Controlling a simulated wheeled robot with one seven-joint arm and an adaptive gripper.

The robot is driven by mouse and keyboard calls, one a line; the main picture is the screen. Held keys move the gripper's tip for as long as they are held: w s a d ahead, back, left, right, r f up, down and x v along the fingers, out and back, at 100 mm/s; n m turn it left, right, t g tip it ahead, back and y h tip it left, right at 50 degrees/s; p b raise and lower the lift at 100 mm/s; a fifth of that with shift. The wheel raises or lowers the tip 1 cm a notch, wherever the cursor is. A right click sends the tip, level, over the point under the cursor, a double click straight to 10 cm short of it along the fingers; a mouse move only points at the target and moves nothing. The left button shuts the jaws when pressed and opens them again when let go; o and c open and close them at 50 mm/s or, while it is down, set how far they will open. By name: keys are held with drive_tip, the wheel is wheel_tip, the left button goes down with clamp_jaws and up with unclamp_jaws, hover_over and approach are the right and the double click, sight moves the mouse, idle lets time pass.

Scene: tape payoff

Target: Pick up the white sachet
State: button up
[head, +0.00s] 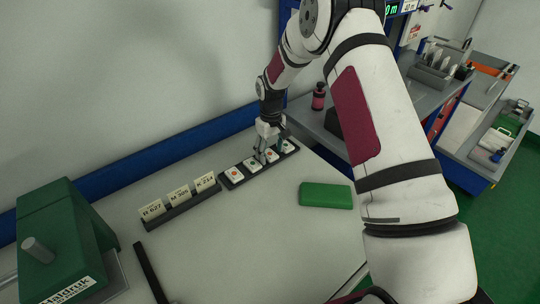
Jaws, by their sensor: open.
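Several small white sachets stand or lie in a row on a dark tray (225,183) at the middle of the table. The white sachet with a red mark (235,175) is at the left end, and a white sachet with a green mark (252,165) is beside it. Two more are farther right, one with a red mark (287,147) at the right end. My gripper (270,151) points down at the right half of the row, its open fingers close to the sachets. The fingers partly hide the sachets there. I cannot tell whether they touch one.
A green block (326,196) lies to the right. A green machine (62,238) is at the left front. A red bottle (318,97) stands behind. The front middle table is mostly clear.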

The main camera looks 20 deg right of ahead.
sight(270, 154)
drive_tip(key=shift+f, duration=0.3)
drive_tip(key=c, duration=1.2)
drive_tip(key=shift+r, duration=0.15)
drive_tip(key=shift+r, duration=0.55)
wheel_tip(270, 154, up, 2)
drive_tip(key=shift+w+r+b, duration=0.1)
drive_tip(key=shift+r+b, duration=0.15)
drive_tip(key=shift+b, duration=0.3)
drive_tip(key=s+d, duration=0.1)
drive_tip(key=s, duration=0.9)
drive_tip(key=s+d+r, duration=0.1)
drive_tip(key=s, duration=0.5)
drive_tip(key=shift+d, duration=0.35)
drive_tip(key=w+a+r+m, duration=0.2)
drive_tip(key=w+a+m, duration=0.1)
drive_tip(key=w+m, duration=0.1)
drive_tip(key=shift+w+r+m, duration=0.25)
drive_tip(key=shift+w+m, duration=0.05)
drive_tip(key=shift+w, duration=0.25)
